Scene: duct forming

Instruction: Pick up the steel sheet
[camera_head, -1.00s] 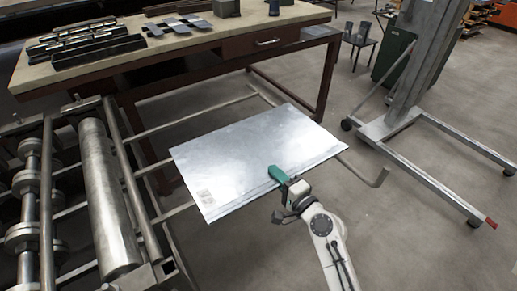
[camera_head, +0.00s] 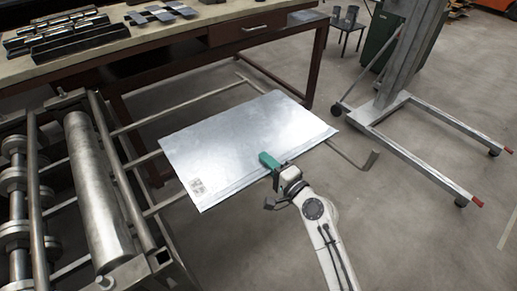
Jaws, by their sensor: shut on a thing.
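The steel sheet (camera_head: 245,135) is a flat, shiny, rectangular grey plate with a small label near its left front corner. It is in the middle of the view, over the metal rails of the roller machine's rack. My gripper (camera_head: 268,161), with green fingers, is shut on the sheet's near edge. My white arm reaches up to it from the bottom right. The fingers' underside is hidden, and I cannot tell whether the sheet touches the rails.
The roller machine (camera_head: 98,195) stands at the left, its rails (camera_head: 190,103) running under the sheet. A workbench (camera_head: 180,50) with metal tools is behind. A wheeled lift stand (camera_head: 400,100) is at the right. The floor (camera_head: 420,220) at lower right is clear.

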